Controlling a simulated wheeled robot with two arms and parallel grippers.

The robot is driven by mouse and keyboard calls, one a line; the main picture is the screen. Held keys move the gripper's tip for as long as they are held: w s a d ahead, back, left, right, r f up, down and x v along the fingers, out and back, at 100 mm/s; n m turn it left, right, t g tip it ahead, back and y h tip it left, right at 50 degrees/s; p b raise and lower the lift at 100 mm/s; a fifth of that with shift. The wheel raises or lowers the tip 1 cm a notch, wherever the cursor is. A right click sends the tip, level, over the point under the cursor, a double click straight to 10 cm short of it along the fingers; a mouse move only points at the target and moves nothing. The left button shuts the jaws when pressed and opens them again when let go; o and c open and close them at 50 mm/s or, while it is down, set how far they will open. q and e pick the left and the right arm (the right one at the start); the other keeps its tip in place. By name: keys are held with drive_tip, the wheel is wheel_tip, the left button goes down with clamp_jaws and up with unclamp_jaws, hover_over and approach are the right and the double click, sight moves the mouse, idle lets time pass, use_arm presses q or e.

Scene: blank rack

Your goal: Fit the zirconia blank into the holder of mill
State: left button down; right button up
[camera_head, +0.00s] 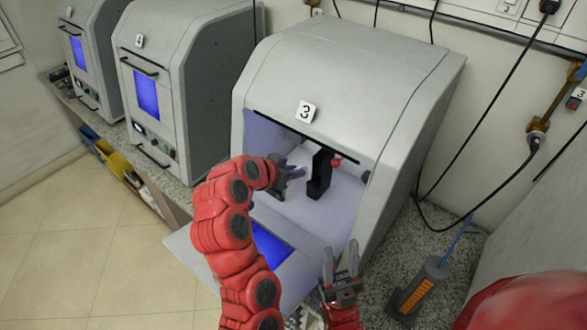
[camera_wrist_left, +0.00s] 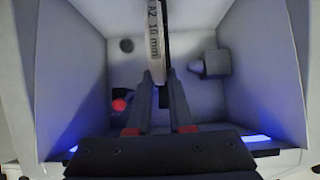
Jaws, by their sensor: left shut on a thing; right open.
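The zirconia blank (camera_wrist_left: 154,42) shows edge-on in the left wrist view as a pale upright disc, its rim lettered "A2" and a thickness in mm. My left gripper (camera_wrist_left: 158,80) is shut on its near edge. In the head view my left gripper (camera_head: 298,172) reaches inside the open chamber of mill 3 (camera_head: 345,85), just left of the black holder (camera_head: 320,175). In the wrist view a dark upright part stands right behind the blank; whether they touch I cannot tell. My right gripper (camera_head: 341,262) is open and empty, in front of the mill's right side.
The mill's door (camera_head: 215,255) is folded down below the opening. A grey spindle-like part (camera_wrist_left: 210,64) juts from the chamber's right side in the wrist view. Mill 4 (camera_head: 165,85) stands to the left. An orange-and-grey device (camera_head: 418,288) stands on the counter at right.

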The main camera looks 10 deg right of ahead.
use_arm(q)
drive_tip(key=shift+w+f+b, duration=0.1)
drive_tip(key=shift+f+b, duration=0.05)
drive_tip(key=shift+b, duration=0.3)
drive_tip(key=w+d, duration=0.1)
drive_tip(key=w+d+f+b, duration=0.1)
drive_tip(key=d, duration=0.1)
drive_tip(key=shift+w+d+f+b, duration=0.15)
drive_tip(key=shift+w+d+b, duration=0.15)
drive_tip(key=shift+w+d, duration=0.35)
drive_tip(key=shift+b, duration=0.55)
idle(0.5)
drive_tip(key=shift+f+b, duration=0.1)
drive_tip(key=shift+b, duration=0.35)
